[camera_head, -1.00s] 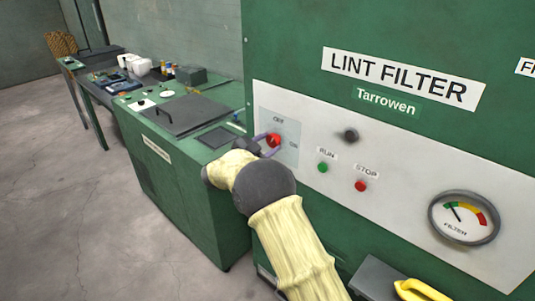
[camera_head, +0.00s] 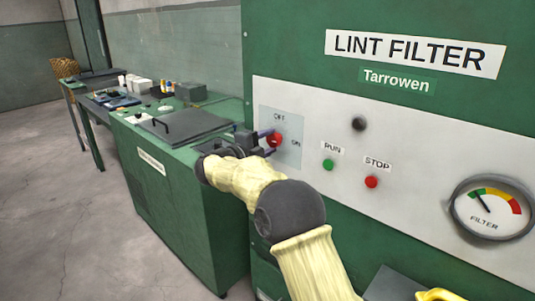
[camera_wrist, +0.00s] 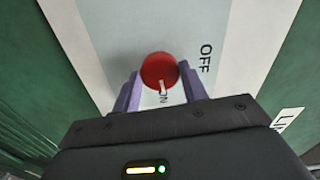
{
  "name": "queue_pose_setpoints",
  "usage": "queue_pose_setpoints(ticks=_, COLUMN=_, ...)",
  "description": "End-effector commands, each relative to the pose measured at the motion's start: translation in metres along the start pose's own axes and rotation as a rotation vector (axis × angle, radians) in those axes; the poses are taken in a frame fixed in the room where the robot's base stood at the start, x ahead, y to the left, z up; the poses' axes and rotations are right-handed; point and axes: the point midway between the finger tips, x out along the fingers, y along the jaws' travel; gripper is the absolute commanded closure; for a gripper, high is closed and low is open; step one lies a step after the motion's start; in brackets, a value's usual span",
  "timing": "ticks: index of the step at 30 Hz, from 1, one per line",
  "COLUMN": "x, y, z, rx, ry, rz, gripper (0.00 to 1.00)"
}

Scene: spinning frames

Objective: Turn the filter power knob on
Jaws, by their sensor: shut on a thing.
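The red filter power knob (camera_head: 274,139) sits on a pale plate at the left end of the lint filter's panel, with OFF above it and ON to its right. In the wrist view, the round knob (camera_wrist: 159,68) has a white mark at its lower edge, pointing toward the ON label (camera_wrist: 163,97). OFF (camera_wrist: 205,58) is off to the right there. My gripper (camera_head: 264,141) reaches the knob from the left. Its two purple fingers (camera_wrist: 160,84) are shut on the knob, one at each side. The fingers partly hide the knob's sides.
To the right on the panel are a black knob (camera_head: 359,124), a green RUN button (camera_head: 328,164), a red STOP button (camera_head: 371,182) and a filter gauge (camera_head: 490,208). A green bench (camera_head: 185,205) stands to the left, close to my wrist. A yellow thing (camera_head: 440,295) shows at the bottom.

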Motion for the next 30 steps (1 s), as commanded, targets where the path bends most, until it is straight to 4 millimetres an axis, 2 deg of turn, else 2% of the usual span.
queue_pose_setpoints(ticks=1, x=0.0003, y=0.0053, z=0.0003, rx=0.029, ry=0.001, rz=0.002, gripper=0.8)
queue_pose_setpoints(ticks=9, x=-0.0001, y=0.0027, z=0.0001, rx=0.129, ry=0.001, rz=0.003, gripper=0.8)
queue_pose_setpoints(ticks=23, x=-0.0002, y=0.0016, z=0.0001, rx=0.146, ry=0.001, rz=0.004, gripper=0.8)
queue_pose_setpoints(ticks=24, x=-0.0001, y=0.0017, z=0.0001, rx=0.146, ry=0.001, rz=0.004, gripper=0.53)
queue_pose_setpoints(ticks=27, x=-0.0001, y=0.0014, z=0.0001, rx=0.145, ry=0.001, rz=0.003, gripper=0.35)
queue_pose_setpoints(ticks=30, x=-0.0001, y=0.0011, z=0.0001, rx=0.145, ry=0.001, rz=0.002, gripper=0.35)
